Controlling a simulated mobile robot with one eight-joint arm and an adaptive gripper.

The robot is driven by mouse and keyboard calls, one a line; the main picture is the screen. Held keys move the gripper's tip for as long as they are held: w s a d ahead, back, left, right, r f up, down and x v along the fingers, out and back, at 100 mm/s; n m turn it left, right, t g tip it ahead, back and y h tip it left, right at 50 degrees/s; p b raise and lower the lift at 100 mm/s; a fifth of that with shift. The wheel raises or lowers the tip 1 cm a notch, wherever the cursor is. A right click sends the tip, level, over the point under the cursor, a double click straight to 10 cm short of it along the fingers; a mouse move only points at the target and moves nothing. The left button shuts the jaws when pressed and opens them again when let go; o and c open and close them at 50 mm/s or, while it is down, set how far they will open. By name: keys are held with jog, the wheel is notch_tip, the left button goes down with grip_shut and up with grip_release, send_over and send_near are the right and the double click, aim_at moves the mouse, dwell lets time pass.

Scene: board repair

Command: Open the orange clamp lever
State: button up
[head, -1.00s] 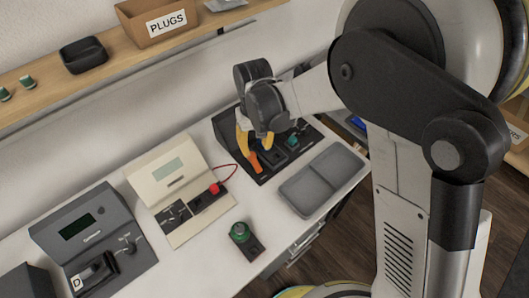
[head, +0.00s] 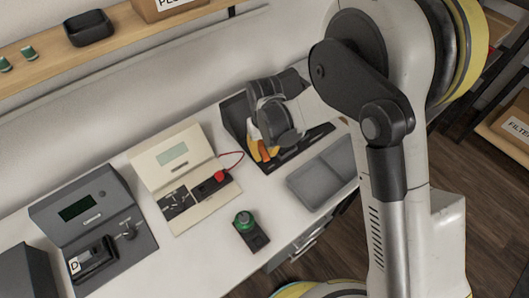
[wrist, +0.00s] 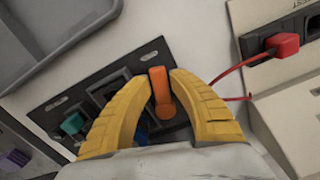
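The orange clamp lever (wrist: 160,93) stands up from a black board fixture (wrist: 62,103) in the wrist view. My gripper (wrist: 160,77) has two curved yellow fingers with their tips on either side of the lever. Hardly any gap shows between the tips and the lever, and I cannot tell whether they press on it. In the head view, the lever (head: 263,154) shows low between the yellow fingers, and the gripper (head: 262,150) covers much of the fixture (head: 236,108). The lever's pivot is partly hidden.
A grey divided tray (head: 320,182) lies right of the fixture. A cream tester (head: 176,182) with a red plug (head: 220,177) and red cable stands left. A shelf (head: 130,40) runs along the wall.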

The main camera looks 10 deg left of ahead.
grip_shut()
jog(key=shift+w+d+n+b, duration=0.2)
jog(key=shift+w+d+n, duration=0.05)
jog(key=shift+n, duration=0.6)
jog(key=shift+w+d+n+b, duration=0.15)
jog(key=shift+w+d+n, duration=0.1)
jog(key=shift+n, duration=0.6)
jog(key=o, duration=0.6)
grip_release()
jog(key=shift+c, duration=0.2)
